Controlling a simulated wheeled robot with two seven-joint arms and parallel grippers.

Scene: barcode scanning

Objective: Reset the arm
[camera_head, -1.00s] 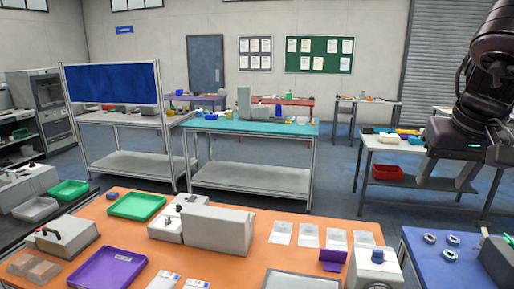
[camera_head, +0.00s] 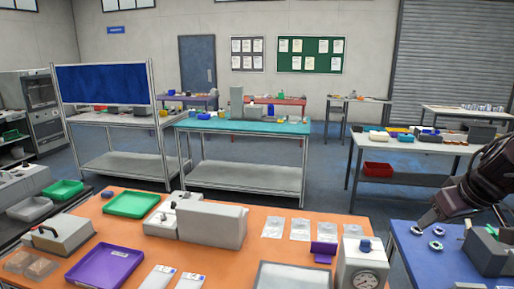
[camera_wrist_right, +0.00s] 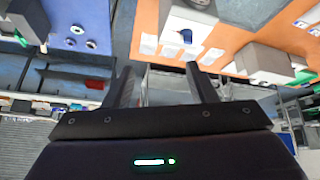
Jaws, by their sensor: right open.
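My right gripper (camera_head: 428,217) comes in from the right edge in the head view, low over the blue table (camera_head: 420,262). In the right wrist view its two dark fingers stand apart with nothing between them, so the gripper (camera_wrist_right: 162,80) is open and empty. My left gripper is not in view. The orange table (camera_head: 235,262) lies to the left of my right gripper and carries a purple tray (camera_head: 104,268), a green tray (camera_head: 133,204) and a grey box-shaped machine (camera_head: 212,223).
Small ring-shaped parts (camera_head: 436,246) and a dark grey block (camera_head: 484,250) lie on the blue table close to my right gripper. A gauge device (camera_head: 361,264) stands at the orange table's right end. Open floor (camera_head: 325,180) lies behind the orange table.

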